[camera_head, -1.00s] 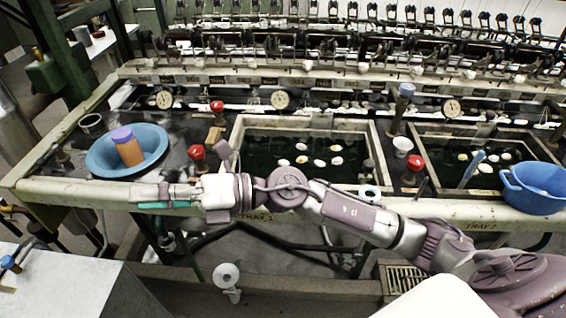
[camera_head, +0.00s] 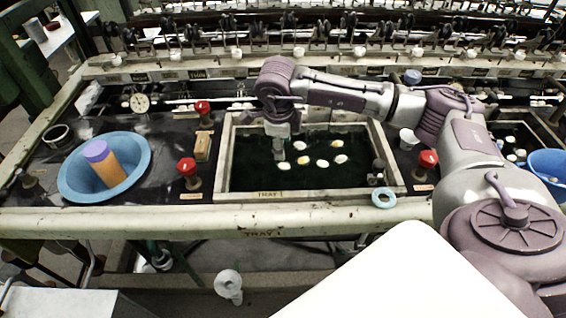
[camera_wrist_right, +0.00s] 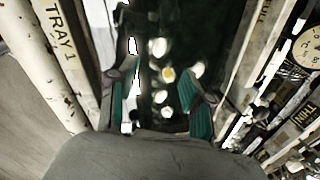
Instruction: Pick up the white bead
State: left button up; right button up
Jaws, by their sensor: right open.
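Several small white oval pieces (camera_head: 321,163) lie in the dark water of the basin marked TRAY 1 (camera_head: 262,196); I cannot tell which one is the white bead. My right gripper (camera_head: 279,154) points down over the left part of this basin, close to the pieces. In the right wrist view its teal-padded fingers (camera_wrist_right: 162,108) are spread apart. White pieces (camera_wrist_right: 158,47) show between and beyond them, one with a yellow middle (camera_wrist_right: 168,75). Nothing is held between the fingers. My left gripper is out of view.
A blue bowl (camera_head: 72,187) with an orange, purple-capped cylinder (camera_head: 109,168) stands at left. Red knobs (camera_head: 187,166) and a wooden block (camera_head: 203,146) stand beside the basin. A light-blue ring (camera_head: 383,197) lies on the front rim. A blue pot (camera_head: 548,165) is at far right.

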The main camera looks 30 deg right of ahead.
aim_at(284, 165)
jog(key=p+x, duration=0.1)
jog(key=x, duration=0.4)
jog(key=shift+a, duration=0.1)
jog(key=x, duration=0.3)
jog(key=shift+f+p, duration=0.35)
jog(key=shift+p, duration=0.05)
jog(key=shift+f, duration=0.3)
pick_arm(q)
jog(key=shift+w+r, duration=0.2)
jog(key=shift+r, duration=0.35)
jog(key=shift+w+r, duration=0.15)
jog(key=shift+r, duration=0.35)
pick_arm(e)
jog(key=c, duration=0.8)
